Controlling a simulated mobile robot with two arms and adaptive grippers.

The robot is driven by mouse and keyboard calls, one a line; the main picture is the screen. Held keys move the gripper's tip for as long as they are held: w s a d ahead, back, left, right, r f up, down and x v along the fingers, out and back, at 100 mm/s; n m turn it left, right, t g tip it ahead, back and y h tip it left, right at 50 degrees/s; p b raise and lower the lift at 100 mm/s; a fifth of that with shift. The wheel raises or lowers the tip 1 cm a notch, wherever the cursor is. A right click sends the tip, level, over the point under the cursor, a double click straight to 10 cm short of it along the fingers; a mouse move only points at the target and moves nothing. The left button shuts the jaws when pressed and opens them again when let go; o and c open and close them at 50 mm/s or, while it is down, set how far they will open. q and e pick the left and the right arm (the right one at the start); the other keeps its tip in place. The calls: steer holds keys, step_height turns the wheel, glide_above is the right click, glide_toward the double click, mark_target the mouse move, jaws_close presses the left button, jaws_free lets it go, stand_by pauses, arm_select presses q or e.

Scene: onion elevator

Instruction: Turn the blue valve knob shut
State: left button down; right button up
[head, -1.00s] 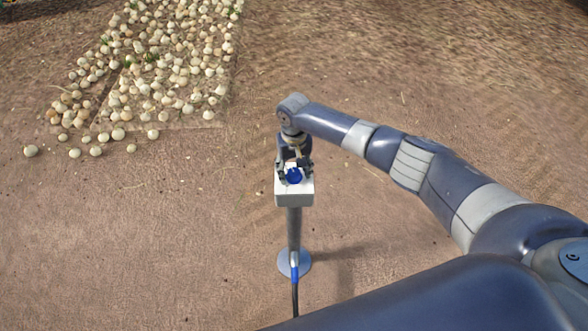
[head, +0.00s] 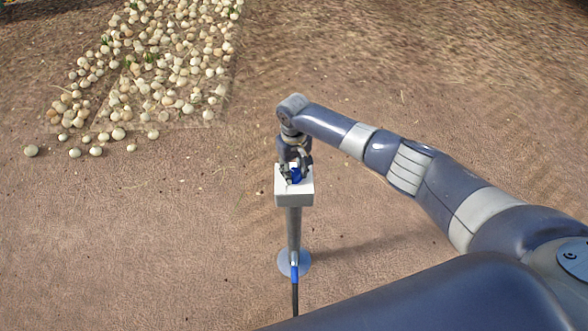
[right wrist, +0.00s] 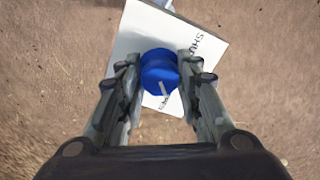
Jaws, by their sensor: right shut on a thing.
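The blue valve knob (head: 297,175) sits on top of a white box (head: 294,199) on a grey post. In the right wrist view the round blue knob (right wrist: 159,72) has a light pointer mark on it. The white plate (right wrist: 140,25) around it carries the word SHUT at its right side, and the pointer is toward the plate's lower edge, by smaller lettering. My right gripper (head: 294,172) is over the box with its fingers on either side of the knob, shut on it. In the head view the gripper partly hides the knob. My left gripper is not in view.
The post (head: 294,232) stands on a round grey base (head: 294,263) with a blue-ended dark cable beside it. Many pale onions (head: 165,75) lie on the ground at the upper left. The bare soil around the post is clear.

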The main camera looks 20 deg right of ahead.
mark_target(294, 172)
steer(key=n, duration=0.5)
steer(key=shift+n, duration=0.3)
steer(key=n, duration=1)
steer(key=shift+n, duration=0.4)
steer(key=n, duration=0.5)
steer(key=shift+b, duration=0.4)
steer(key=o, duration=1)
steer(key=shift+o, duration=0.2)
steer(key=shift+r, duration=0.1)
step_height(294, 172, up, 12)
